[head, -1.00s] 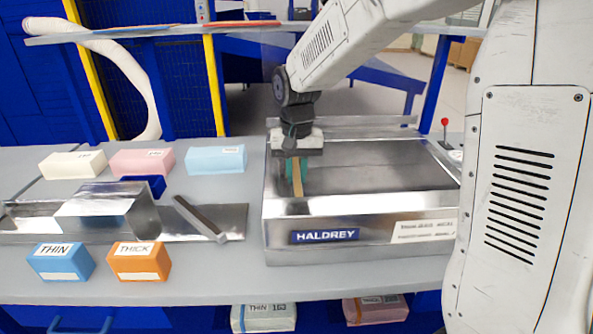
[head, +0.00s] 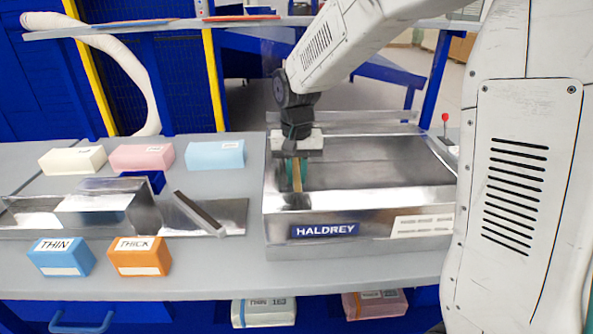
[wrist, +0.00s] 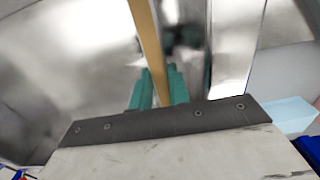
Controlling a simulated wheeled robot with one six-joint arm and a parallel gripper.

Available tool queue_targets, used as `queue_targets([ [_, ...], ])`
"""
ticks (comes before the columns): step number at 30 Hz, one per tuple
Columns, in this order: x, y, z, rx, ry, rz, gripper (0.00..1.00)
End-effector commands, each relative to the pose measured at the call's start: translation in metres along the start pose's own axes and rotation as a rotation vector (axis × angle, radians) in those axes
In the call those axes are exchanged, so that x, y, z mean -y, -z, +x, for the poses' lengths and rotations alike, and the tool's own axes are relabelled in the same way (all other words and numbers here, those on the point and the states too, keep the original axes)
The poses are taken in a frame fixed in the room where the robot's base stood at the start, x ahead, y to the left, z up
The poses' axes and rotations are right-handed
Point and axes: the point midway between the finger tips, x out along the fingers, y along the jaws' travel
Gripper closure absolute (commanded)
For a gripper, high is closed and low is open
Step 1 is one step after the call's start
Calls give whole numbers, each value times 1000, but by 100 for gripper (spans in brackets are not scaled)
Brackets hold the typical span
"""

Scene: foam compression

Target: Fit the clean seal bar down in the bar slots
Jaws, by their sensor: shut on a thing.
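My gripper (head: 296,172) is over the left part of the open metal machine marked HALDREY (head: 400,205). Its green fingers are shut on a narrow bar with a tan strip (head: 297,177). In the wrist view the bar (wrist: 149,45) runs away from between the fingers (wrist: 158,90), with shiny metal walls around it. The bar's near end is close to the machine's front wall in the head view. I cannot make out the bar slots, nor whether the bar touches them. A second, grey bar (head: 198,212) lies tilted on the metal tray at left.
Cream (head: 72,160), pink (head: 142,158) and light blue (head: 215,154) blocks stand at the back left. A THIN blue block (head: 61,257) and a THICK orange block (head: 139,257) stand in front. A red-knobbed lever (head: 445,120) is at the machine's right.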

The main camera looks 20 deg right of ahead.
Motion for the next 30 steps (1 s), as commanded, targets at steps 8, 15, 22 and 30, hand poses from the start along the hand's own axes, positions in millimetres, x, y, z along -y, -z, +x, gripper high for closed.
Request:
queue_targets([
  [8, 0, 0, 8, 0, 0, 0, 100],
  [15, 0, 0, 15, 0, 0, 0, 100],
  [22, 0, 0, 22, 0, 0, 0, 100],
  [30, 0, 0, 22, -1, 0, 0, 57],
])
